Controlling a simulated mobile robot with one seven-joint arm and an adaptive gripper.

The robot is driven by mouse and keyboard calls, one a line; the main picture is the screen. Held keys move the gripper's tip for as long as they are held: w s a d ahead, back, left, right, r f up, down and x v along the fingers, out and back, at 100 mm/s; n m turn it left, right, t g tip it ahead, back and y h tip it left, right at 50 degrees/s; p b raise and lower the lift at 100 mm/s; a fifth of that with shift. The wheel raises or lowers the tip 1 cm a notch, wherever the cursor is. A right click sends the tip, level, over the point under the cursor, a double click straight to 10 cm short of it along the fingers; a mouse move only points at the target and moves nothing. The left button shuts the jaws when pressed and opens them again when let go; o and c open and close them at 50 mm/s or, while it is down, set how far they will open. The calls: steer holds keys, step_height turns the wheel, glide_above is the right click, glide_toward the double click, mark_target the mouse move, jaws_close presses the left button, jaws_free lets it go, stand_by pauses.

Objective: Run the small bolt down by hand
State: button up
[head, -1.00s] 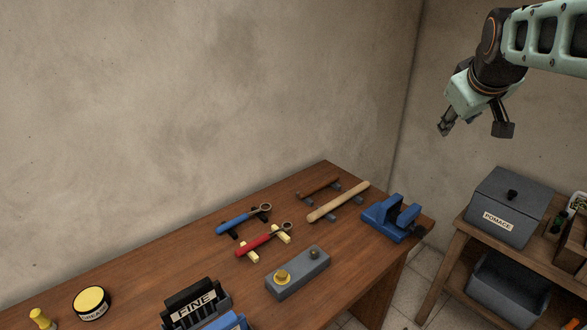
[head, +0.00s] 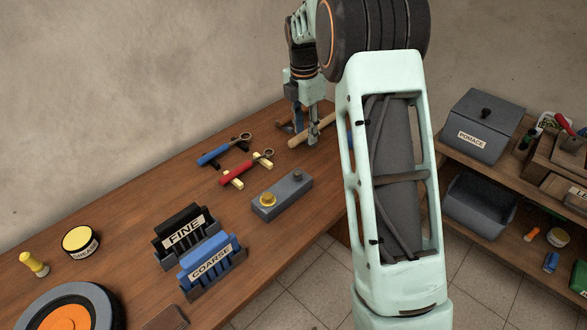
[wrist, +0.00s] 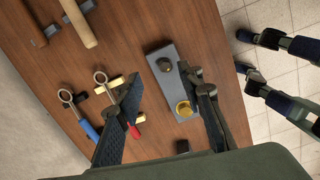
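A grey block (head: 283,197) lies on the wooden bench. A small dark bolt (head: 297,174) stands at its far right end, and a larger brass bolt (head: 267,199) stands at its near left end. In the wrist view, the dark bolt (wrist: 164,64) and the brass bolt (wrist: 184,108) show between or just beyond my fingers. My gripper (head: 306,124) is open and empty, pointing down above the bench behind the block. Its spread fingers (wrist: 168,82) frame the block in the wrist view. Neither bolt is touched, as far as I can see.
Blue-handled (head: 222,150) and red-handled (head: 245,167) wrenches lie on rests left of the block. A wooden-handled tool (head: 318,128) lies behind my gripper. FINE (head: 181,234) and COARSE (head: 212,262) racks stand nearer. A shelf with a POMACE bin (head: 482,125) is at right.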

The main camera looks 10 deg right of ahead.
mark_target(297, 173)
steer(key=f, duration=0.4)
steer(key=a+f+n+p, duration=0.1)
steer(key=f, duration=0.4)
steer(key=a+f+n+g, duration=0.1)
steer(key=f, duration=0.4)
steer(key=shift+s+a+f+y+p, duration=0.1)
steer(key=shift+s+a+y+p, duration=0.1)
steer(key=shift+s+y+p, duration=0.15)
jaws_close()
